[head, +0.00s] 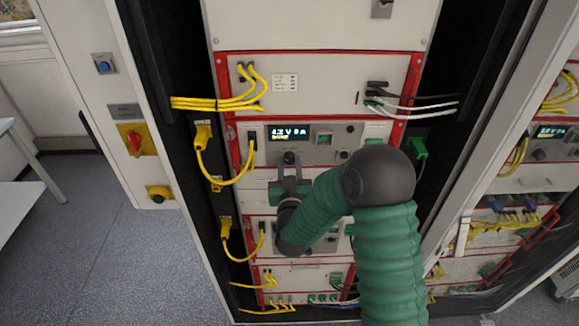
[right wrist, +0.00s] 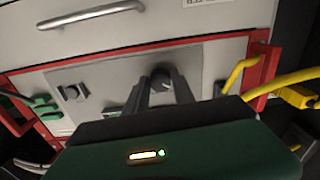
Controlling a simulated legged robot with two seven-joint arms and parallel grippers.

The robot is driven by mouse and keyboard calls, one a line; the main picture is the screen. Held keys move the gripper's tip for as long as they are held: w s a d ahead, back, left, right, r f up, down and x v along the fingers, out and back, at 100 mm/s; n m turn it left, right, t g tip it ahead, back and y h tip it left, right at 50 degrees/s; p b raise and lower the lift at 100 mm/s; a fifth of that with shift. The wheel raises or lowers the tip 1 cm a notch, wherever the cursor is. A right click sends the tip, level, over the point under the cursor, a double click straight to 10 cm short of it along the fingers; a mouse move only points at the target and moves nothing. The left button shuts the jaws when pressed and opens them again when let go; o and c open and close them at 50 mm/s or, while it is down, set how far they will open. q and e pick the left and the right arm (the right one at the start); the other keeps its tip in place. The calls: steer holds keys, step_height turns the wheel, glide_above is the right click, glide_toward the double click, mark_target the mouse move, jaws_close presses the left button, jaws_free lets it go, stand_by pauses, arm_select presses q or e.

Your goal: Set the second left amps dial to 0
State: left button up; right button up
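A dark round dial (head: 290,158) sits on a grey panel below a lit display (head: 289,132) in the left rack. The display shows small volts and amps figures, too small to read surely. My right gripper (head: 290,168) is just below this dial in the head view. In the right wrist view, the two fingers of the right gripper (right wrist: 160,84) stand apart, one on each side of the dial (right wrist: 161,79). Contact with the dial cannot be told. Another dial (right wrist: 72,92) is on the same panel. My right arm hides much of the lower panels. My left gripper is not in view.
Yellow cables (head: 240,180) hang left of the panel, and a green connector (head: 418,148) juts out at its right. A metal handle (right wrist: 90,15) shows in the right wrist view. A second rack with another display (head: 551,131) stands at right.

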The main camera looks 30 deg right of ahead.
steer(key=o, duration=0.4)
steer(key=p+v, duration=1)
steer(key=v, duration=0.7)
steer(key=shift+p, duration=0.4)
steer(key=shift+w+d+f, duration=0.1)
steer(key=shift+w+d, duration=0.05)
